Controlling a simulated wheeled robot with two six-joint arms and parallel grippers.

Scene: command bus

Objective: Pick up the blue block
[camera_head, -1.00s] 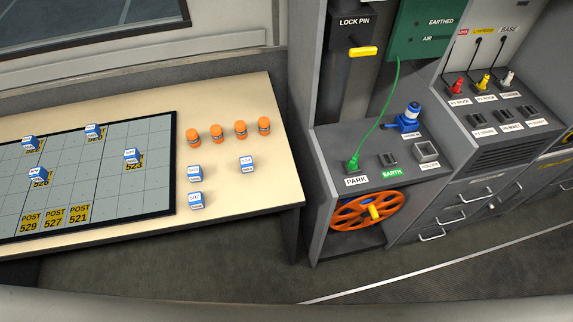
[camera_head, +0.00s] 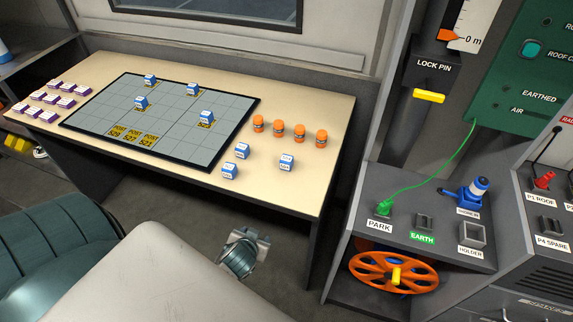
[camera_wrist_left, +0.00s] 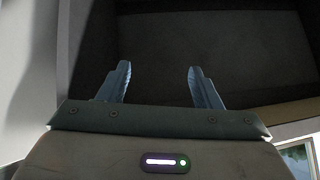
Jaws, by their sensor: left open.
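Several blue-and-white blocks are on the table. Four stand on the gridded board: a back left block (camera_head: 150,80), a back right block (camera_head: 192,89), a left block (camera_head: 141,103) and a right block (camera_head: 207,118). Three stand off it near the front right edge: an upper block (camera_head: 242,151), a lower block (camera_head: 230,170) and a right block (camera_head: 287,162). Which one is meant I cannot tell. My left gripper (camera_wrist_left: 160,82) is open and empty in the left wrist view, facing a dark surface; no block shows there. My right gripper is not in view.
The board (camera_head: 220,140) lies on the pale table (camera_head: 325,180). Orange cylinders (camera_head: 279,127) stand right of it, purple-and-white blocks (camera_head: 48,102) left. A grey cabinet with an orange reel (camera_head: 372,268) stands right. A teal ribbed seat (camera_head: 50,245) is front left.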

